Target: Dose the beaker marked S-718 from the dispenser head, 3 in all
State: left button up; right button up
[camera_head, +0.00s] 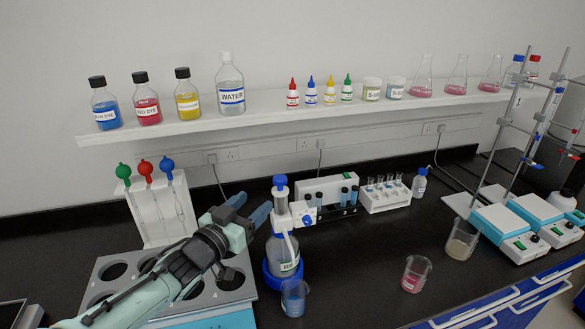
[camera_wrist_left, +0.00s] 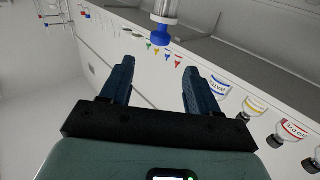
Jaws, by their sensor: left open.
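The dispenser bottle (camera_head: 284,255) stands in a blue ring base on the black bench, with a blue-topped dispenser head (camera_head: 281,185). A beaker with blue contents (camera_head: 294,300) stands just in front of the bottle. A beaker with pink contents (camera_head: 415,275) and a beaker with pale contents (camera_head: 461,240) stand to the right. I cannot read S-718 on any beaker. My left gripper (camera_head: 252,208) is open and empty, just left of the dispenser head. In the left wrist view, the blue cap of the head (camera_wrist_left: 160,34) shows beyond the open fingers. My right gripper is not in view.
A grey tray with round holes (camera_head: 100,270) lies under my left arm. A pipette stand (camera_head: 160,215) and a tube rack (camera_head: 384,194) stand behind. A shelf (camera_head: 270,112) holds several bottles and flasks. Hotplates (camera_head: 505,232) with stands are at right.

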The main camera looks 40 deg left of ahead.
aim_at(278, 179)
pick_arm(q)
jog(key=w+p, duration=0.1)
jog(key=w, duration=0.2)
jog(key=w+a+p, duration=0.1)
jog(key=w, duration=0.3)
jog(key=w+p, duration=0.1)
jog(key=w, duration=0.3)
jog(key=shift+w+a+r, duration=0.15)
jog(key=shift+w+r, duration=0.05)
jog(key=shift+w, duration=0.05)
jog(key=shift+w+f, duration=0.15)
jog(key=shift+w, duration=0.3)
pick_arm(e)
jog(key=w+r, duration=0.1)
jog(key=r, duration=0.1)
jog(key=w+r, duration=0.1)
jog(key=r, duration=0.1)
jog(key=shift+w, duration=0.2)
pick_arm(q)
jog(key=shift+s, duration=0.1)
grip_shut()
notch_tip(278, 179, up, 2)
jog(key=shift+r, duration=0.1)
grip_release()
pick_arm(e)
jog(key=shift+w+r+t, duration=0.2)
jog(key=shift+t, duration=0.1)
